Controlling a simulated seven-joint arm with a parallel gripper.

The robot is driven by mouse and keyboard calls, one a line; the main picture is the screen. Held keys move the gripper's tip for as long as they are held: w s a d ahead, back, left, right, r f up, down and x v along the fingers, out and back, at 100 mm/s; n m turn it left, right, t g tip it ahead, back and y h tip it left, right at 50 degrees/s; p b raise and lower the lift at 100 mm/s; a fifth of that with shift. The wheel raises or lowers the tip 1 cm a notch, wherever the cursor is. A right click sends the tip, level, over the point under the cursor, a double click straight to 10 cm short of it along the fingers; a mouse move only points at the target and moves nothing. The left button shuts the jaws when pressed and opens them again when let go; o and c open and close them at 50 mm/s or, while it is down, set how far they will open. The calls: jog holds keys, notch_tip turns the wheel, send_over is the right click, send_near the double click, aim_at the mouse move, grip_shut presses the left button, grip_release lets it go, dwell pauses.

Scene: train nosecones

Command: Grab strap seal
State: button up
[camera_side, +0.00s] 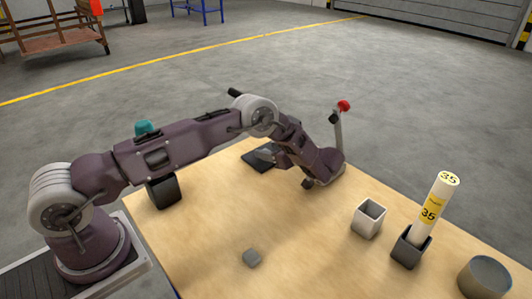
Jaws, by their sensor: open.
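No object is clearly recognisable as a strap seal. My gripper (309,183) is at the end of the bent arm, low over the far middle of the table. It is open, with nothing seen between its jaws. The wrist partly hides the jaws.
A white square cup (368,220), a dark holder (408,250) with a leaning white-and-yellow tube (436,205), and a grey can (485,278) stand at right. A dark flat item (260,158) lies behind my wrist. A black box (163,192) is at left. The table's middle is clear.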

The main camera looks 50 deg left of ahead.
jog(key=shift+a+f, duration=0.25)
jog(key=shift+a, duration=0.45)
grip_shut()
jog(key=shift+r, duration=0.1)
